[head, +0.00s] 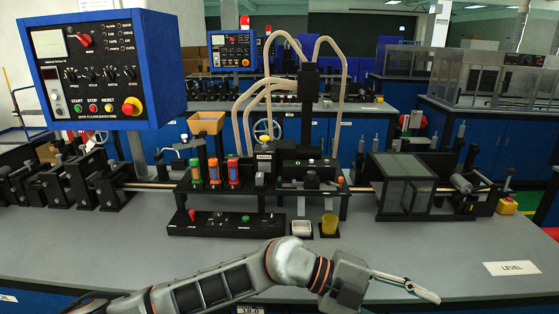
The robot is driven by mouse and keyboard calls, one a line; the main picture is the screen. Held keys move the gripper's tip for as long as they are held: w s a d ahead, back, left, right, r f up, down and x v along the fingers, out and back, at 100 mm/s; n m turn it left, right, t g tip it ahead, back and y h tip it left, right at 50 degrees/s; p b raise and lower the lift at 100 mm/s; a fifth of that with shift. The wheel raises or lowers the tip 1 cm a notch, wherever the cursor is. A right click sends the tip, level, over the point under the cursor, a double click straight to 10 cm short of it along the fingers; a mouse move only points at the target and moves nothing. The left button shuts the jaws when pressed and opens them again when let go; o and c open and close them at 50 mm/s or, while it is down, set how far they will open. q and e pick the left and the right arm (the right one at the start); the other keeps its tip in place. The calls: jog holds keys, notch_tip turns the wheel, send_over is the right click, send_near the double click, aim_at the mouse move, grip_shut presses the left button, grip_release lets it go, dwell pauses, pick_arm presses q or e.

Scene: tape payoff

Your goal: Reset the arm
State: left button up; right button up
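My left arm comes in from the lower left and stretches to the right, low over the front of the grey bench. My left gripper (425,292) points right and slightly toward the front edge. Its fingers overlap from this angle, so the gap between them cannot be seen. No object shows in it. It is apart from the machine's parts. My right gripper is out of view. The tape machine (262,175) stands across the bench behind my arm. A blue control box (105,68) with START, STOP and RESET buttons and a red emergency knob hangs at upper left.
A clear-sided box (405,188) is at right. The bench (90,240) is clear at front left. A LEVEL label (512,268) lies at right.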

pick_arm(q)
notch_tip(320, 180, up, 8)
jog(key=w+r+n+t+h, duration=0.1)
jog(key=n+t+h, duration=0.15)
jog(key=h, duration=0.25)
jog(key=w+a+r+n+t+y, duration=0.3)
jog(key=w+a+n+t, duration=1)
jog(key=a+t, duration=0.4)
jog(key=a+f+n+t+y, duration=0.1)
jog(key=a+f+n+y, duration=0.4)
jog(key=a+f+y, duration=0.45)
jog(key=a+f+n+t+y, duration=0.1)
jog(key=a+f+n+y, duration=0.5)
jog(key=a, duration=0.6)
jog(key=s+a+f+g+y, duration=0.3)
jog(key=s+a+f+g, duration=0.2)
jog(key=s+a+f, duration=0.5)
jog(key=s+a+f+g+y, duration=0.3)
jog(key=s+a+f+g, duration=0.35)
jog(key=s+a, duration=0.55)
jog(key=w+d+f+n+t+h, duration=0.1)
jog(key=d+f+t+h, duration=0.3)
jog(key=d+f+h, duration=0.4)
jog(key=d+f+n, duration=0.1)
jog(key=d+f, duration=0.5)
jog(key=d, duration=0.2)
jog(key=shift+d+f, duration=0.15)
jog(key=shift+f, duration=0.25)
